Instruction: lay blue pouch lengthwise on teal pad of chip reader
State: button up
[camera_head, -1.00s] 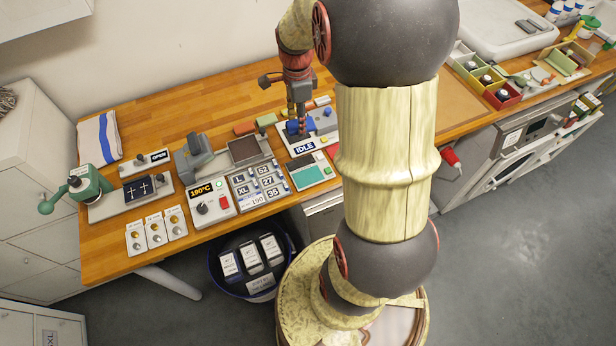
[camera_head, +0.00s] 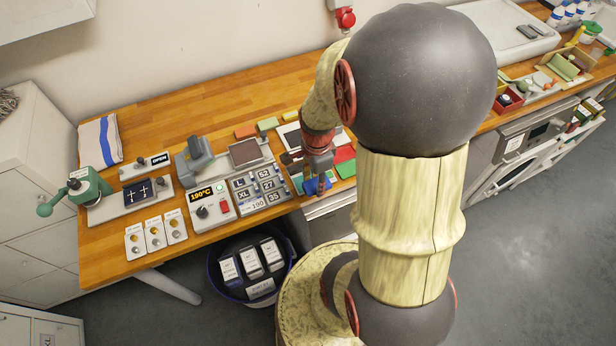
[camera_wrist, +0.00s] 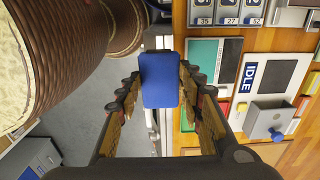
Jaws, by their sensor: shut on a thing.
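The blue pouch (camera_wrist: 160,80) is held between the fingers of my gripper (camera_head: 318,181), which is shut on it. In the head view the pouch (camera_head: 318,187) hangs below the fingers near the counter's front edge. In the wrist view its long side runs up and down the picture. The teal pad (camera_wrist: 202,55) of the chip reader lies just right of the pouch there, beside a dark strip. The pouch appears apart from the pad, over the front edge. In the head view my gripper and arm hide most of the reader.
A white panel marked IDLE (camera_wrist: 252,75) with a grey box (camera_wrist: 270,118) lies beyond the reader. A size-label board (camera_head: 262,189) and a 190°C unit (camera_head: 211,202) stand to the left. A blue bin (camera_head: 224,289) stands on the floor below.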

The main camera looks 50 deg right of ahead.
jog(key=w+d+f, duration=0.1)
jog(key=w+f, duration=0.1)
jog(key=w+d+f, duration=0.2)
jog(key=w+f, duration=0.1)
jog(key=w+d+f, duration=0.1)
jog(key=w+f, duration=0.1)
jog(key=shift+w+d+f+b, duration=0.2)
jog(key=shift+w+d+b, duration=0.05)
jog(key=shift+d+b, duration=0.15)
jog(key=shift+w+d+f, duration=0.1)
jog(key=shift+f, duration=1.65)
jog(key=shift+f+b, duration=0.15)
jog(key=shift+b, duration=0.15)
jog(key=o, duration=1.1)
jog(key=shift+o, duration=0.2)
